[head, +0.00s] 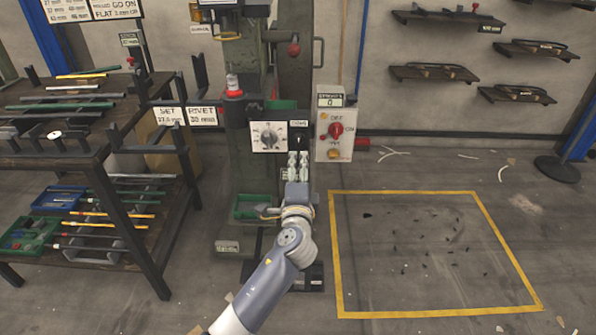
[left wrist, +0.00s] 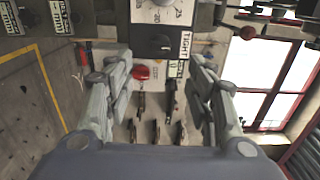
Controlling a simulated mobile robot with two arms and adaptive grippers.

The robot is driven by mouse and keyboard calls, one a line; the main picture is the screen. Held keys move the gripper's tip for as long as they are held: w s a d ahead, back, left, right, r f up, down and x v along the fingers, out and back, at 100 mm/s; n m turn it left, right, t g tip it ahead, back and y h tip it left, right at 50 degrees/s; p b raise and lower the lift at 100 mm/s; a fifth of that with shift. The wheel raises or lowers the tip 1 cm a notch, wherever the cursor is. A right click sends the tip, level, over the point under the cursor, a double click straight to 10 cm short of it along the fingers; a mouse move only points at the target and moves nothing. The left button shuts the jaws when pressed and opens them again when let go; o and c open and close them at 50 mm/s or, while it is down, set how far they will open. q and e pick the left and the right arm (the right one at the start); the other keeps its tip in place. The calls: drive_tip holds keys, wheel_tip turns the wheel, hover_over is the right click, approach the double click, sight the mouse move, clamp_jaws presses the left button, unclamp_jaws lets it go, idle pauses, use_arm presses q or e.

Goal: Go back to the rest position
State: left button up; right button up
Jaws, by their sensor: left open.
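My left gripper (head: 291,167) is in the middle of the head view, in front of the green rivet press (head: 246,170). In the left wrist view its two fingers (left wrist: 162,95) stand wide apart with nothing between them. In the head view the dial (head: 268,136) is just left of and above the gripper. I cannot tell from these views how far the fingertips are from the press. My right gripper does not show.
A control box (head: 334,135) with a red knob is right of the press. A yellow-marked floor square (head: 430,250) with small dark bits lies at the right. Wall shelves (head: 434,73) hang at the upper right.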

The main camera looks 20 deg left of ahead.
use_arm(q)
drive_tip(key=shift+s, duration=0.2)
drive_tip(key=shift+f, duration=0.1)
drive_tip(key=s+a+f+n+g+h, duration=0.1)
drive_tip(key=s+f+n+g, duration=0.1)
drive_tip(key=s+f, duration=0.5)
drive_tip(key=s+a+f+n+g, duration=0.1)
drive_tip(key=s+f+n+g, duration=0.15)
drive_tip(key=f, duration=0.75)
drive_tip(key=s+a+f+n+g+h, duration=0.1)
drive_tip(key=s+f+g, duration=0.25)
drive_tip(key=f, duration=0.55)
drive_tip(key=s+f+n+g+h, duration=0.1)
drive_tip(key=s+f+n+g, duration=0.3)
drive_tip(key=s+f, duration=0.95)
drive_tip(key=s+f+n+g+h+p, duration=0.1)
drive_tip(key=s+p, duration=0.7)
drive_tip(key=s, duration=0.8)
drive_tip(key=s+a+f+n+g+h+p, duration=0.1)
drive_tip(key=s+p, duration=0.7)
drive_tip(key=s, duration=0.8)
wheel_tip(320, 180, down, 3)
drive_tip(key=shift+s+n+g, duration=0.2)
drive_tip(key=shift+n+g, duration=0.35)
drive_tip(key=shift+g, duration=0.65)
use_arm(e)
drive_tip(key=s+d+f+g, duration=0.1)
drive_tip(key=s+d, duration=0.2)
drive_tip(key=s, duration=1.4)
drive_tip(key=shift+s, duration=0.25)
